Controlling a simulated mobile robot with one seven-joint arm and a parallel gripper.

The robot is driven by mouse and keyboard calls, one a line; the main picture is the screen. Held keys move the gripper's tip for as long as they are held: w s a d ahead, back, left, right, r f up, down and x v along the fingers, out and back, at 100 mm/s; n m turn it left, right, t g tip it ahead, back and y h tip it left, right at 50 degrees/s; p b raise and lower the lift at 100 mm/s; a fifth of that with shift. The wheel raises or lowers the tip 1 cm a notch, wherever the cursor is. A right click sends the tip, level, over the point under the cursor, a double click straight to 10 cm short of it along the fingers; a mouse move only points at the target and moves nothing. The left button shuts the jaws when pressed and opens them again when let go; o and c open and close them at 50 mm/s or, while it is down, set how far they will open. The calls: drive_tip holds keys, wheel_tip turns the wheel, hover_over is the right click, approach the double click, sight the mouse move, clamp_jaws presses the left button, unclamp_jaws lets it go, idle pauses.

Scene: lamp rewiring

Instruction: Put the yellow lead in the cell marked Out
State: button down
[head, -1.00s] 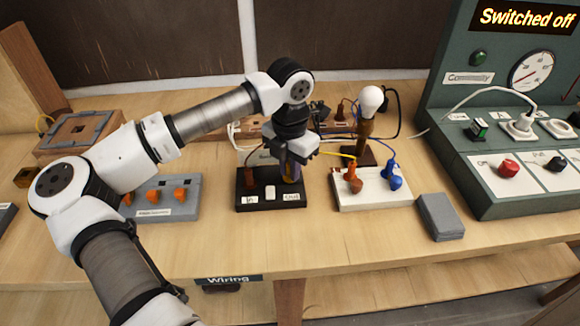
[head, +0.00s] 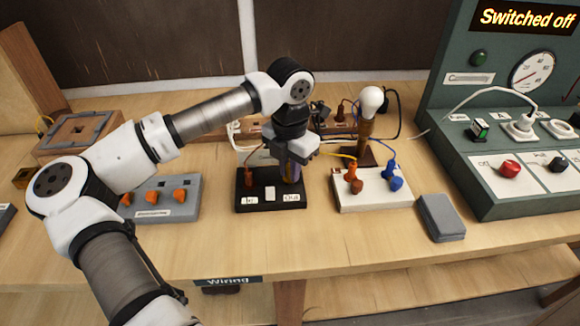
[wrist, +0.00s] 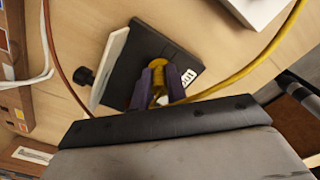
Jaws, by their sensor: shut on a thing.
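The black block (head: 270,203) has cells marked "In" at left and "Out" at right; its "Out" label (wrist: 184,77) also shows in the wrist view. My gripper (head: 290,172), with purple fingers, is upright over the Out side. In the wrist view my gripper (wrist: 159,88) is shut on the yellow lead's plug (wrist: 157,66). The yellow lead (wrist: 258,66) curves away to the right. The fingers hide the cell, so I cannot tell how far the plug is in it. A brown-orange plug (head: 250,178) stands in the In cell.
A white block (head: 372,204) with an orange and a blue plug stands to the right, beside a grey box (head: 441,217). A lamp bulb (head: 370,100) is behind. A grey switch block (head: 162,213) is at left. The green panel reads "Switched off" (head: 526,18). The front table strip is clear.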

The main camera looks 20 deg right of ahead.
drive_tip(key=shift+f+b, duration=0.55)
drive_tip(key=shift+b, duration=0.1)
idle(0.4)
drive_tip(key=c, duration=1.3)
unclamp_jaws()
drive_tip(key=shift+r, duration=0.1)
wheel_tip(320, 180, up, 14)
drive_tip(key=shift+f+b, duration=0.15)
drive_tip(key=shift+b, duration=0.9)
